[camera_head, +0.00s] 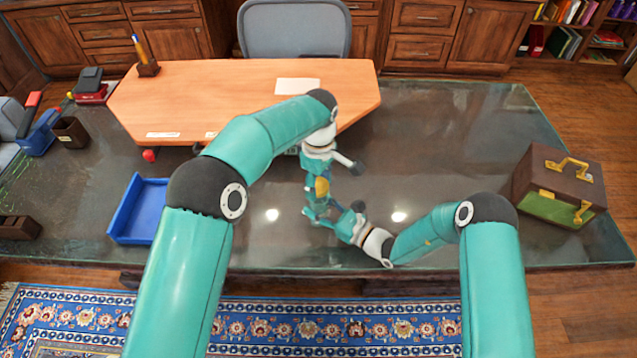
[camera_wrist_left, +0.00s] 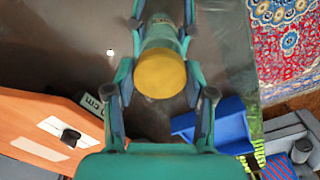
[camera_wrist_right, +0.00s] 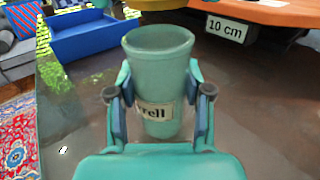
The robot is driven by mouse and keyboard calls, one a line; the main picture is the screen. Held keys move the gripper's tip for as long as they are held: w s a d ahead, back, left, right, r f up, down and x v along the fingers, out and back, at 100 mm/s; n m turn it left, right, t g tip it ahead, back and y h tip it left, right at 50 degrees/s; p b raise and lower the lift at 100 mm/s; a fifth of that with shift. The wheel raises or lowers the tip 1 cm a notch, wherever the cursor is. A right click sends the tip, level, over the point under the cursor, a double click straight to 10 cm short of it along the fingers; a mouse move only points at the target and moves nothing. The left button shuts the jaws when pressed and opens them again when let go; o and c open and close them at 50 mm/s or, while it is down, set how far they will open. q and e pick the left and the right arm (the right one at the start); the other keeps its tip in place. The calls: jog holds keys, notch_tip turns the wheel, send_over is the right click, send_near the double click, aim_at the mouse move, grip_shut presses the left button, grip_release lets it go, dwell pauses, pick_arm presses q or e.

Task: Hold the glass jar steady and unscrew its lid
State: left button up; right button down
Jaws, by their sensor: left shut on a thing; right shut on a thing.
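In the head view the lid (camera_head: 321,187) sits over my right gripper (camera_head: 322,212); the jar is mostly hidden there.
A blue tray (camera_head: 138,212) lies on the dark glossy table (camera_head: 440,140) at left. An orange wooden board (camera_head: 220,95) lies behind, with a "10 cm" sign (camera_wrist_right: 226,29) near it. A brown case (camera_head: 560,182) stands at far right.

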aim_at(319, 185)
pick_arm(q)
jog(key=shift+r, duration=2)
pick_arm(e)
jog(key=shift+c, duration=2)
grip_release()
jog(key=shift+d, duration=0.1)
